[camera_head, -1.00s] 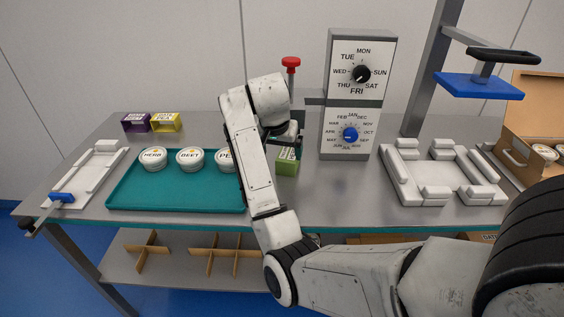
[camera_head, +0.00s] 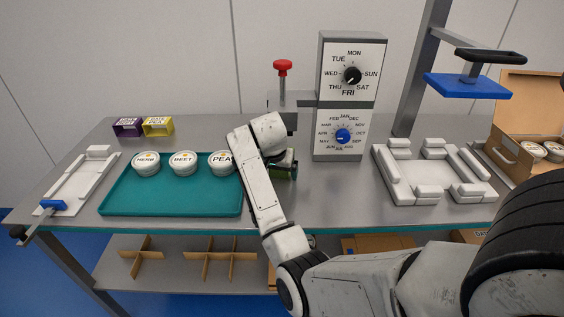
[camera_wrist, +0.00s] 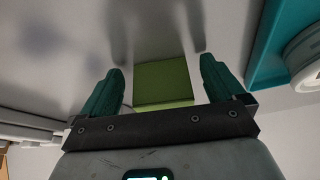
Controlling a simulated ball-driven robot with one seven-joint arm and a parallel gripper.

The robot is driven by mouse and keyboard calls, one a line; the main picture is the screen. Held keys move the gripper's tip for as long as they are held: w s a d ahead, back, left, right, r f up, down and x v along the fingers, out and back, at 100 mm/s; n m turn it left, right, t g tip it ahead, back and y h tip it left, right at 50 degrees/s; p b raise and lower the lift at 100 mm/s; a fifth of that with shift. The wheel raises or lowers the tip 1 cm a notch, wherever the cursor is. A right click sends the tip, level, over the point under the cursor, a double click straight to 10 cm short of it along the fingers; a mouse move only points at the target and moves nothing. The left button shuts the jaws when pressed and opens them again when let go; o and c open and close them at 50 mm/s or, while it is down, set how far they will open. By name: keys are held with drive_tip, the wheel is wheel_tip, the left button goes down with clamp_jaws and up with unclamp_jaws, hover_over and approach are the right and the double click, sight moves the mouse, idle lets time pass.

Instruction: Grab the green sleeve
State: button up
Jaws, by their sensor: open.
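The green sleeve (camera_wrist: 163,84) shows in the wrist view as a green block between the two teal fingers of my gripper (camera_wrist: 162,68). The fingers stand open on either side of it with a gap at each side, and nothing is gripped. In the head view my gripper (camera_head: 284,163) is low at the table, right of the teal tray, and hides most of the sleeve (camera_head: 288,174). Only a little green shows there.
The teal tray (camera_head: 170,205) with HERB, BEET and PEA tubs lies to the left. Purple (camera_head: 127,126) and yellow (camera_head: 158,126) sleeves stand behind it. The dial box (camera_head: 338,135) and red-knobbed press (camera_head: 283,68) stand behind my gripper. A white carrier (camera_head: 390,188) is at right.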

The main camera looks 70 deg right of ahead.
drive_tip(key=c, duration=1)
drive_tip(key=shift+r, duration=0.15)
drive_tip(key=shift+r+p, duration=0.5)
drive_tip(key=shift+p, duration=0.2)
drive_tip(key=shift+r, duration=0.2)
